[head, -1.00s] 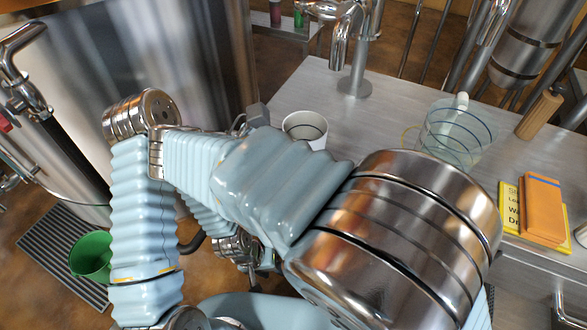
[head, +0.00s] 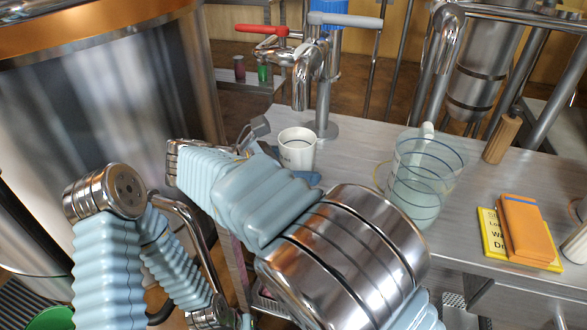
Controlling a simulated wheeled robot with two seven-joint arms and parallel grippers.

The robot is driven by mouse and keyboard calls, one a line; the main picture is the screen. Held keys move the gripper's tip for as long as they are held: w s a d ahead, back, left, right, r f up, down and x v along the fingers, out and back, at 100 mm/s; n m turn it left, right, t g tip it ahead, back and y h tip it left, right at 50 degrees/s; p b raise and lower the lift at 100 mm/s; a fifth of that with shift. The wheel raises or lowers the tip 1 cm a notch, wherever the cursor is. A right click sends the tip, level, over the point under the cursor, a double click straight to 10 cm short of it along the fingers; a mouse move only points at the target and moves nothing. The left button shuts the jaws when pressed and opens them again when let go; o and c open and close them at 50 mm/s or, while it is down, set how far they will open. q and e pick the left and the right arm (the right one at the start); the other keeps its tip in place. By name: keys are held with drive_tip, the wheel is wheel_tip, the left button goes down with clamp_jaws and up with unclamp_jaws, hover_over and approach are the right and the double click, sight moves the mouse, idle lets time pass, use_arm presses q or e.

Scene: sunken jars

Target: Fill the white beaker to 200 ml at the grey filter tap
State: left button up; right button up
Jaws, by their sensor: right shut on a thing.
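The white beaker (head: 297,147) is upright near the left edge of the bench, just below the spout of the chrome tap (head: 305,78) in the picture. A dark line shows inside its rim; I cannot tell the water level. The tap carries a red lever (head: 262,30) on the left and a grey lever (head: 346,20) on the right. No stream shows from the spout. My right gripper (head: 258,140) is at the beaker's left side, shut on it; my own arm hides part of the jaws. My left gripper is not in view.
A clear jug with blue rings (head: 421,178) stands right of the beaker. Further right are an orange pad on a yellow sign (head: 521,228) and a wooden handle (head: 502,138). A large steel vessel (head: 110,95) fills the left. The bench is clear between tap and jug.

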drive_tip(key=shift+f, duration=0.2)
drive_tip(key=shift+f, duration=0.2)
idle(0.3)
drive_tip(key=o, duration=1.3)
drive_tip(key=shift+o, duration=0.2)
